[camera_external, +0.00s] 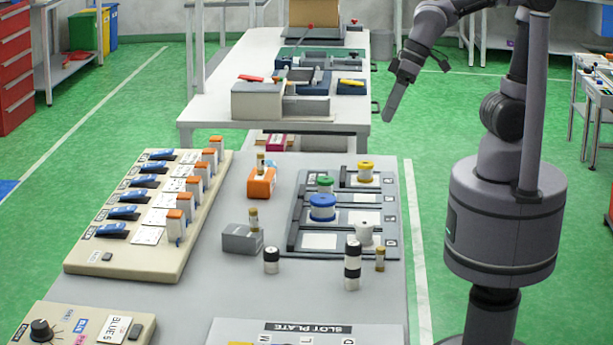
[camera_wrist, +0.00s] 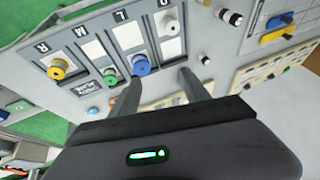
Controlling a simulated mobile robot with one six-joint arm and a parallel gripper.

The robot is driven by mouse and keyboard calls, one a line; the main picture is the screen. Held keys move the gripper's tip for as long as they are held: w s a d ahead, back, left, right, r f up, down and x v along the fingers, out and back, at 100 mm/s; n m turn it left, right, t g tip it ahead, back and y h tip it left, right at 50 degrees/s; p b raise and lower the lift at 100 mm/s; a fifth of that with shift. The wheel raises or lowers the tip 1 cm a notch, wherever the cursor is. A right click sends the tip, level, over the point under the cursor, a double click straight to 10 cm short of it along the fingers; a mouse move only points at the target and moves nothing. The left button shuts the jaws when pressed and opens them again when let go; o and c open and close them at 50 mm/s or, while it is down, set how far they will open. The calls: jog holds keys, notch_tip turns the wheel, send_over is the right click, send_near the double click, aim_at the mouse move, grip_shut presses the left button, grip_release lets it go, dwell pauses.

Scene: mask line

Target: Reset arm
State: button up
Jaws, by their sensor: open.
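My gripper (camera_external: 396,102) is raised at the upper right in the external view, beside the table's right edge and well above the floor. In the wrist view its two dark fingers (camera_wrist: 160,92) are apart with nothing between them. My arm rises from a round grey base to the right of the table. No object touches the gripper.
A grey table (camera_external: 330,290) bears a slotted tray (camera_external: 295,243) with blue (camera_external: 322,207), green (camera_external: 325,185), yellow (camera_external: 365,172) and white (camera_external: 364,233) spools. A switch panel (camera_external: 90,262) lies left. Black-and-white cylinders (camera_external: 352,266) stand in front. Green floor is clear between table and base.

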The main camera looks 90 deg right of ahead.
jog(key=s+d+f+m+t, duration=0.1)
jog(key=s+d+m, duration=0.3)
jog(key=s+d, duration=0.3)
jog(key=shift+s+d, duration=0.15)
jog(key=shift+s, duration=0.8)
